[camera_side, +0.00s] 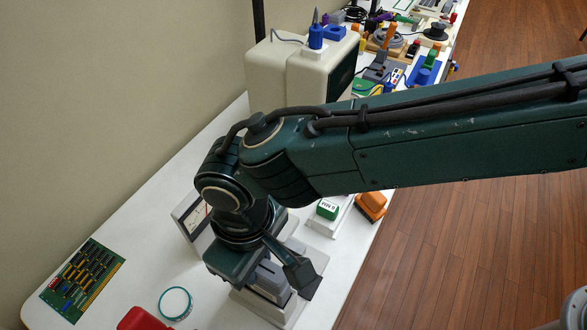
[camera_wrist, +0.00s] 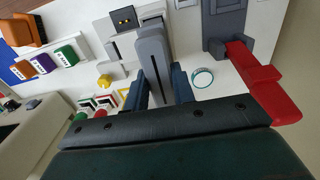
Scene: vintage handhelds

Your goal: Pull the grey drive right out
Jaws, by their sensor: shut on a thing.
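The grey drive (camera_wrist: 152,50) is a long, narrow block with rounded edges in the wrist view, standing up between my fingers. My gripper (camera_wrist: 160,92) is shut on it, with one dark blue finger on each side. In the side view my gripper (camera_side: 268,272) points down over the bench, and part of the grey drive (camera_side: 270,280) shows between the fingers. A pale grey base (camera_side: 283,314) lies below it. My fingers and wrist hide much of the drive, and I cannot tell how deep its lower end sits.
A teal ring (camera_side: 175,303), a red object (camera_side: 142,319) and a green circuit board (camera_side: 80,280) lie to the left. A meter (camera_side: 190,218) is close behind my wrist. A green block (camera_side: 328,209) and an orange object (camera_side: 371,206) are to the right, near the bench edge.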

